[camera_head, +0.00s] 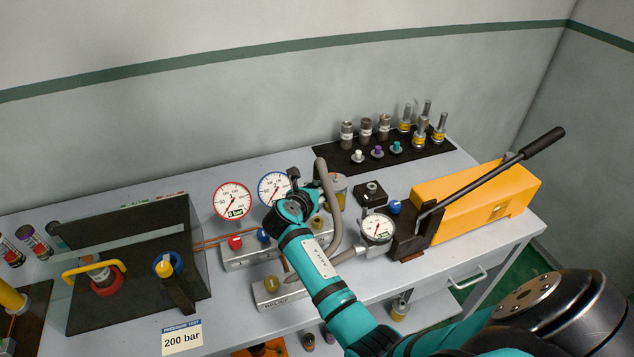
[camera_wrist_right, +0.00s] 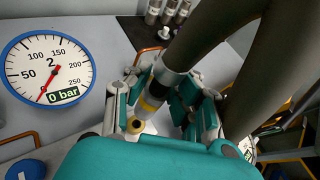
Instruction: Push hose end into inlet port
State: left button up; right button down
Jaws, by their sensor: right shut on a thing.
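My right gripper (camera_head: 298,196) is over the back block on the bench, shut on the end of the grey hose. In the right wrist view the fingers (camera_wrist_right: 160,100) close around the hose end (camera_wrist_right: 153,92), which has a black collar and a yellow band. A brass ring with a dark hole (camera_wrist_right: 136,125) shows below it; I cannot tell whether it is the hose tip or a port. The grey hose (camera_head: 333,200) arches up and loops down to the right. The inlet port cannot be picked out clearly. My left gripper is not in view.
Two gauges, red-rimmed (camera_head: 233,201) and blue-rimmed (camera_head: 274,187), stand beside the gripper. A front block (camera_head: 283,293) lies nearer the bench edge. A yellow pump (camera_head: 470,200) with a long lever stands right. A dark mat (camera_head: 340,150) holds fittings behind. A clear-sided test box (camera_head: 125,290) is left.

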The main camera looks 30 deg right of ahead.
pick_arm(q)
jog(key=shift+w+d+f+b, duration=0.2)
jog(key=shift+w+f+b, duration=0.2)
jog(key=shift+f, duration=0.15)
pick_arm(e)
jog(key=shift+f, duration=1.15)
pick_arm(q)
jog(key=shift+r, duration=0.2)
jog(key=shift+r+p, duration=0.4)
jog(key=shift+p, duration=0.2)
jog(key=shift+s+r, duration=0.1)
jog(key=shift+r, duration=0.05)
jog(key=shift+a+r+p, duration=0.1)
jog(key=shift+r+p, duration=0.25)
jog(key=shift+p, duration=0.15)
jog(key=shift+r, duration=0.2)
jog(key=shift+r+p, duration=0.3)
jog(key=shift+p, duration=0.2)
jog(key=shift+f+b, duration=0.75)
pick_arm(e)
jog(key=shift+f, duration=1.6)
